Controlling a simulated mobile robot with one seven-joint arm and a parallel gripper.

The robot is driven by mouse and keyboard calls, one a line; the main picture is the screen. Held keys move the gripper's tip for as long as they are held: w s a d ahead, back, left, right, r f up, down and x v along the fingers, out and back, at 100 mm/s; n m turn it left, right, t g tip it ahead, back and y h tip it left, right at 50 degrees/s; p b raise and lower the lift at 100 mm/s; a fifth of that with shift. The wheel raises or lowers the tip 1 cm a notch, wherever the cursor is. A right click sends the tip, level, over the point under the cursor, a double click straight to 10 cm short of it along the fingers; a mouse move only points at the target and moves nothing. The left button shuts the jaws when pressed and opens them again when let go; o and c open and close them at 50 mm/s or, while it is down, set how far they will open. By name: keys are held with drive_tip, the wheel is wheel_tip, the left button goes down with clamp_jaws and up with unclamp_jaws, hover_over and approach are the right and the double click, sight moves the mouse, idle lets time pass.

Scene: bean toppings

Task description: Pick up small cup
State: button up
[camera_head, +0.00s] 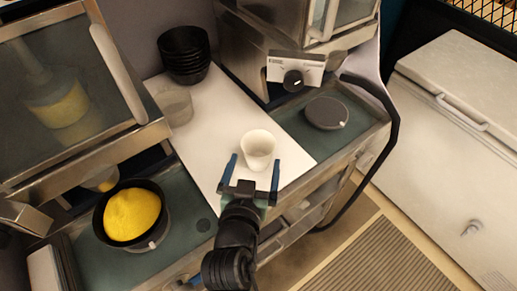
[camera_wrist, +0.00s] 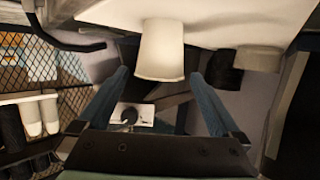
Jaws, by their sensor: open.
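The small cup (camera_head: 258,149) is white and stands upright on a white board in the head view. My gripper (camera_head: 251,176) is open, its two blue fingers spread on the near side of the cup. In the wrist view the cup (camera_wrist: 160,52) appears ahead, in line with the gap between the open fingers (camera_wrist: 160,95). Nothing is between the fingers near my palm. I cannot tell whether the fingertips reach past the cup's near side.
A translucent container (camera_head: 176,106) and stacked black bowls (camera_head: 185,55) stand at the back of the white board (camera_head: 222,112). A black bowl of yellow food (camera_head: 131,214) is at left. A round dark disc (camera_head: 326,113) and a machine with a knob (camera_head: 294,80) are at right.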

sight(261, 139)
drive_tip(key=shift+p+x, duration=0.5)
drive_tip(key=shift+x, duration=2.85)
drive_tip(key=shift+r, duration=0.1)
drive_tip(key=c, duration=0.9)
